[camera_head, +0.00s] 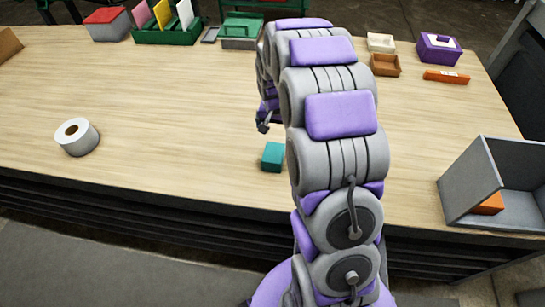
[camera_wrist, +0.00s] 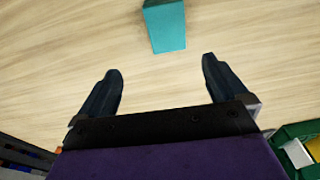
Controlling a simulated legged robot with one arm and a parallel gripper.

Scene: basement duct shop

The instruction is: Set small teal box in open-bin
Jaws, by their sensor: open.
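The small teal box (camera_head: 273,156) stands on the wooden table near its front edge, just left of my arm. It also shows at the top of the wrist view (camera_wrist: 165,26), ahead of and between my fingertips. My gripper (camera_wrist: 160,70) is open and empty, apart from the box. In the head view my gripper (camera_head: 263,122) is partly hidden behind my arm, above and slightly left of the box. The grey open-bin (camera_head: 469,189) is at the table's right front, its open side showing an orange block (camera_head: 489,204) inside.
A white roll (camera_head: 76,137) stands on the left. A green rack with coloured cards (camera_head: 167,35) and a green box (camera_head: 241,31) are at the back. A purple box (camera_head: 438,48), a brown tray (camera_head: 385,64) and an orange bar (camera_head: 446,77) lie back right. The table's middle left is clear.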

